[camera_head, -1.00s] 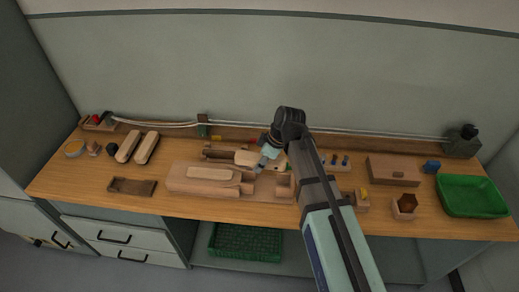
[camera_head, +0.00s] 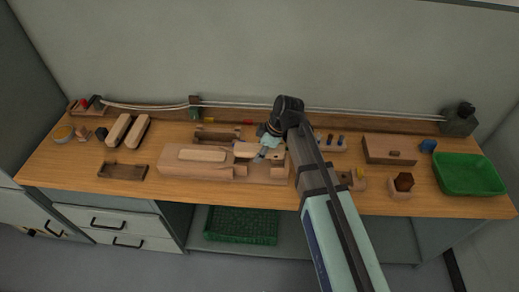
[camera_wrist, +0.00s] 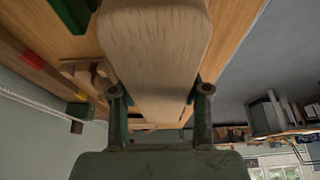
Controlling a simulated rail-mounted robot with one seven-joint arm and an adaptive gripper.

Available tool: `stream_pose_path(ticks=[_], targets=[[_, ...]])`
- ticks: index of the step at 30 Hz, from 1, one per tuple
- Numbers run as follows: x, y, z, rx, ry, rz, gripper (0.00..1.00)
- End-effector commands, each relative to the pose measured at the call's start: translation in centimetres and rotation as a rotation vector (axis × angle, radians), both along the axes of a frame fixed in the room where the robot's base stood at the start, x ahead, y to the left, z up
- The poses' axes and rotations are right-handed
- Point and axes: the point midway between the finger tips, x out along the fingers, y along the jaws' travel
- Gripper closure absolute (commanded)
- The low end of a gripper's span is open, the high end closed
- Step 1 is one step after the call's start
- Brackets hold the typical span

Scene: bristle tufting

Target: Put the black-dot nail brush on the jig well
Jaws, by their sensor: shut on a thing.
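The wooden nail brush (camera_head: 246,150) is a pale, rounded block. My gripper (camera_head: 264,153) is shut on it, at the right part of the jig. In the wrist view the brush (camera_wrist: 155,60) fills the space between the two fingers of my gripper (camera_wrist: 160,95). Its black dot cannot be made out. The jig (camera_head: 220,175) is a long wooden base in the middle of the bench, with another pale block (camera_head: 202,155) on its left part. The well is largely hidden by my gripper and the brush, so I cannot tell whether the brush touches it.
A wooden cradle (camera_head: 218,136) stands behind the jig. Two pale brush blocks (camera_head: 128,131) and a shallow tray (camera_head: 122,171) are at the left. A peg rack (camera_head: 330,145), a wooden box (camera_head: 389,150) and a green tray (camera_head: 468,175) are at the right.

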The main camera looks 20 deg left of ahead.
Motion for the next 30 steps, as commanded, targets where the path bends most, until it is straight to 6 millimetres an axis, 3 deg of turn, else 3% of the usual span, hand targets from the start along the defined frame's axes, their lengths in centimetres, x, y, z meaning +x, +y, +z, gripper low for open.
stream_pose_path(ticks=[15,30], targets=[[0.0,0.0,-4.9,0.0,0.0,0.0,0.96],[0.0,0.0,-6.0,0.0,0.0,-0.001,0.96]])
